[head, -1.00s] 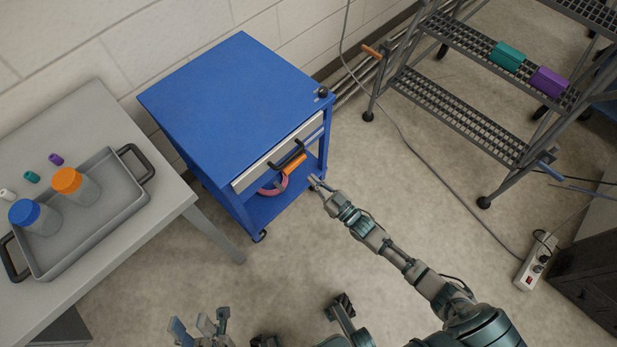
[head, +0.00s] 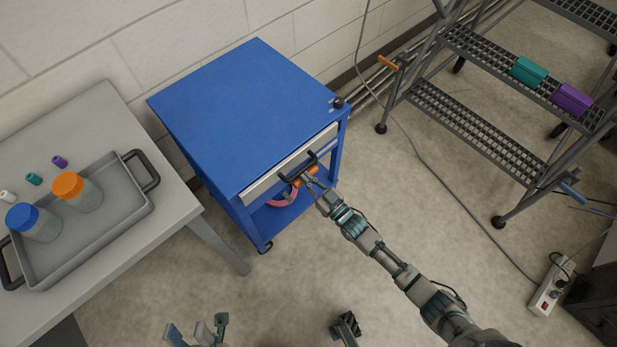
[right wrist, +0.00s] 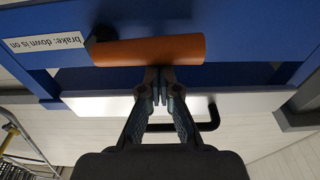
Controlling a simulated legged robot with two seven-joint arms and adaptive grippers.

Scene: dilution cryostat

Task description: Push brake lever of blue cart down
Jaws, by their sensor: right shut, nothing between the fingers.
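The blue cart (head: 245,110) stands by the wall. Its orange brake lever (head: 314,170) shows below the drawer front, partly hidden by my right gripper. In the right wrist view the orange lever (right wrist: 150,50) lies across the picture, beside an upside-down label (right wrist: 45,42) reading "brake: down is on". My right gripper (head: 309,181) is shut and empty. In the right wrist view its fingertips (right wrist: 160,75) are together at the lever's edge nearest the drawer; I cannot tell whether they touch. My left gripper (head: 200,330) is low in the head view, fingers apart, empty, away from the cart.
The drawer's black handle (head: 297,166) is close to the lever. A pink ring-shaped item (head: 283,199) is on the cart's lower shelf. A table with a grey tray (head: 125,215) stands left. Metal steps (head: 480,130) and a cable are right. Floor in front is clear.

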